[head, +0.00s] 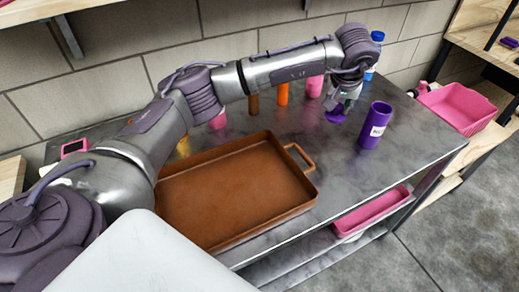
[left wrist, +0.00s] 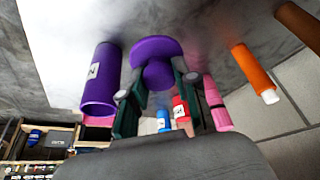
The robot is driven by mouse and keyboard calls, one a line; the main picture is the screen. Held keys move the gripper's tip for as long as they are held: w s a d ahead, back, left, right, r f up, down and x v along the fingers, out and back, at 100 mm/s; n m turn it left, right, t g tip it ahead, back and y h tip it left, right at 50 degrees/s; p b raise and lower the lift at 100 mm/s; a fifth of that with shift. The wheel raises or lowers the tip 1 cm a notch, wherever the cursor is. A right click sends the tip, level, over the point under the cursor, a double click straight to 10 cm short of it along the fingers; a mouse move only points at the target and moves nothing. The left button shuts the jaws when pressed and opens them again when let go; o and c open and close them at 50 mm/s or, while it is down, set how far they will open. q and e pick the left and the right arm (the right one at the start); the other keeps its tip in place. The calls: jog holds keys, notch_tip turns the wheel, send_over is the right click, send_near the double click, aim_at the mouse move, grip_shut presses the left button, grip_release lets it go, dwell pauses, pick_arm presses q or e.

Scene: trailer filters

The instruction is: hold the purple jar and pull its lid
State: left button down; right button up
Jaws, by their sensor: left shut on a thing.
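The purple jar (head: 374,128) stands upright on the grey metal table, with a white label on its side. Its top looks open in the left wrist view (left wrist: 99,75). The purple lid (head: 336,115) is apart from the jar, to its left in the head view. My left gripper (head: 344,104) points down at the lid. In the left wrist view my left gripper (left wrist: 157,86) has its fingers on both sides of the lid's knob (left wrist: 158,75), shut on it. Whether the lid touches the table is hard to tell. My right gripper is not in view.
A brown tray (head: 196,244) fills the table's front left. Pink (head: 315,87), orange (head: 283,93) and brown (head: 254,104) containers stand along the back. A blue bottle (head: 372,68) stands behind the jar. A pink bin (head: 459,108) is at right. The table's front edge is near the jar.

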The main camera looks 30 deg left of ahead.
pick_arm(q)
jog(key=shift+w+f, duration=0.15)
jog(key=shift+f, duration=0.2)
jog(key=s+a+f, duration=0.1)
jog(key=a+f, duration=0.1)
jog(key=a, duration=0.1)
jog(key=s+a+f+p, duration=0.1)
jog(key=a+f, duration=0.1)
jog(key=a, duration=0.2)
jog(key=s+a+f+p, duration=0.1)
jog(key=a+f, duration=0.1)
jog(key=a, duration=0.2)
jog(key=shift+f, duration=0.3)
notch_tip(320, 180, down, 4)
jog(key=shift+r+p, duration=0.15)
jog(key=shift+p, duration=0.45)
jog(key=shift+f, duration=0.25)
jog(key=shift+f+b, duration=0.25)
jog(key=shift+b, duration=0.05)
jog(key=c, duration=0.9)
grip_release()
jog(key=shift+a+r, duration=0.1)
jog(key=shift+o, duration=0.2)
